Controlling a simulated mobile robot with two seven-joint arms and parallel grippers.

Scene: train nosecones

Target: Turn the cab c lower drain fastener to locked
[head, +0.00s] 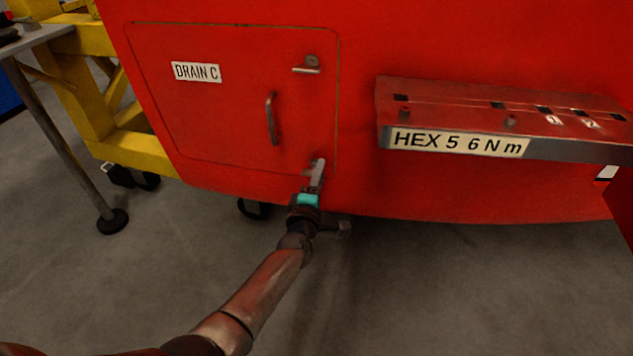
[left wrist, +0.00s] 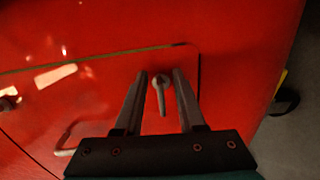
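The red drain C hatch (head: 220,100) is flush and closed in the red cab shell. Its lower fastener (left wrist: 160,82), a small grey round head with a short lever, sits near a hatch corner. In the left wrist view the lever points down the picture. My left gripper (head: 318,168) is at that fastener and mostly hides it in the head view. In the left wrist view my gripper (left wrist: 160,76) is open, with one finger on each side of the lever and a gap on both sides. My right gripper is not in view.
The upper fastener (head: 307,69) has its lever lying roughly level. A bar handle (head: 272,118) stands out from the hatch. A red tool shelf (head: 455,115) labelled HEX 5 6 N m juts out on the right. A yellow frame (head: 95,100) stands left. The floor below is mostly clear.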

